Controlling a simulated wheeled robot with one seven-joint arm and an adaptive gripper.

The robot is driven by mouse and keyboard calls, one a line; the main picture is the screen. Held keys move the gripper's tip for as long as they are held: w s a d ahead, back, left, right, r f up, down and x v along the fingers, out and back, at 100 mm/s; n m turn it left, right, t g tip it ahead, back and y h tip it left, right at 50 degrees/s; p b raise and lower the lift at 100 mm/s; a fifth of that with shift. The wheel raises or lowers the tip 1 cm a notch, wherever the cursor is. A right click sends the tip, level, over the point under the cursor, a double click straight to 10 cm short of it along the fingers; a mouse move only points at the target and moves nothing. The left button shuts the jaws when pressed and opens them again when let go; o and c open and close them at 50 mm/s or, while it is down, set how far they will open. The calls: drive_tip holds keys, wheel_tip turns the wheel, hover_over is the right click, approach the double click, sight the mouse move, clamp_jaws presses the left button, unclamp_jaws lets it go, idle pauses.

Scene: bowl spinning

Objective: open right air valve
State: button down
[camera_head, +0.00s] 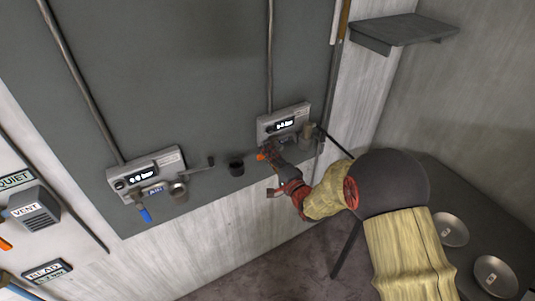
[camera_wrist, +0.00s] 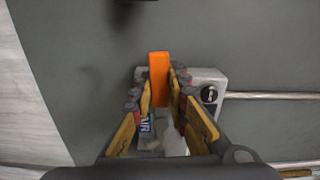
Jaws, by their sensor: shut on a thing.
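The right air valve has an orange handle (camera_head: 261,156) below a grey panel unit (camera_head: 284,121) with a lit display. In the wrist view the orange handle (camera_wrist: 158,72) stands between my fingers, its end reaching past the fingertips. A blue AIR label (camera_wrist: 146,130) shows between the fingers. My gripper (camera_head: 270,158) is at the right unit, and it also shows in the wrist view (camera_wrist: 160,88), shut on the orange handle. The valve body is mostly hidden behind my gripper.
A left panel unit (camera_head: 147,168) has a blue handle (camera_head: 144,213) pointing down. A shelf (camera_head: 405,31) juts out at upper right. A dark table (camera_head: 480,215) with metal bowls (camera_head: 496,276) stands at the right.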

drive_tip(key=shift+r+m, duration=0.2)
drive_tip(key=shift+m, duration=0.3)
drive_tip(key=c, duration=1.7)
unclamp_jaws()
drive_tip(key=v, duration=1.2)
